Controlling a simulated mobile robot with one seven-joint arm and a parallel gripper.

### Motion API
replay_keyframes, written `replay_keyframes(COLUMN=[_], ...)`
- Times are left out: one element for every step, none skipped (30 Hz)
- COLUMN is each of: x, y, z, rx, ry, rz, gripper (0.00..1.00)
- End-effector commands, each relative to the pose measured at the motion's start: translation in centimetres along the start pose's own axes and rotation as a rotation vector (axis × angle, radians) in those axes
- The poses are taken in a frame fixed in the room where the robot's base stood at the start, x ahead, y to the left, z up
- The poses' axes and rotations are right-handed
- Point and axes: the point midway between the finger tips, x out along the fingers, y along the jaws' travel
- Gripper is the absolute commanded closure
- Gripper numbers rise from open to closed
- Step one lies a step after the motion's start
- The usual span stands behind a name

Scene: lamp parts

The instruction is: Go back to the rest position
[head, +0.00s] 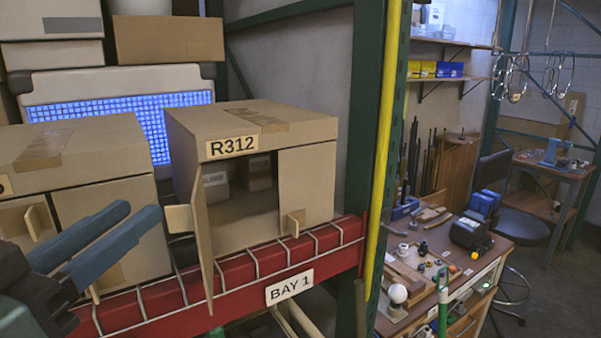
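My gripper (138,215) is at the lower left, its two dark blue-grey fingers pointing up and right. A gap shows between the fingers and nothing is seen in it. The gripper is in front of the left cardboard box (80,150) and hides part of its front. To its right stands the cardboard box labelled R312 (265,125), with its front door flap (201,235) swung open toward me. Smaller boxes (259,171) stand inside it in shadow. I cannot tell whether the gripper touches the left box.
The boxes stand on a wire shelf with a red beam (235,268) marked BAY 1. A green post with a yellow strip (382,130) rises right of them. A cluttered workbench (425,250) holds small parts and a white ball (398,293). Floor shows at the far right.

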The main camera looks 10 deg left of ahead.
Motion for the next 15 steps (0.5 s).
replay_keyframes(x=[1.9,2.8,3.8,4.5,5.1,5.7,6.0,6.2,6.4,6.3,6.2,5.9,5.5,5.2,4.7], y=[1.5,2.1,3.1,3.9,4.7,6.0,7.0,8.0,9.6,10.6,11.8,13.2,14.2,15.2,16.3], z=[-0.8,-1.4,-2.3,-3.0,-3.8,-4.8,-5.6,-6.5,-7.7,-8.5,-9.4,-10.5,-11.3,-12.0,-12.8], rx=[0.004,0.007,0.012,0.016,0.023,0.03,0.038,0.044,0.054,0.061,0.067,0.076,0.081,0.087,0.092], ry=[0.035,0.059,0.096,0.127,0.159,0.206,0.242,0.282,0.336,0.377,0.419,0.473,0.512,0.549,0.594], rz=[-0.018,-0.038,-0.061,-0.078,-0.093,-0.109,-0.121,-0.131,-0.14,-0.148,-0.152,-0.156,-0.157,-0.159,-0.159], gripper=[0.64,0.64,0.64,0.64,0.64,0.64,0.64,0.64,0.64,0.64,0.64,0.64,0.64,0.64,0.64])
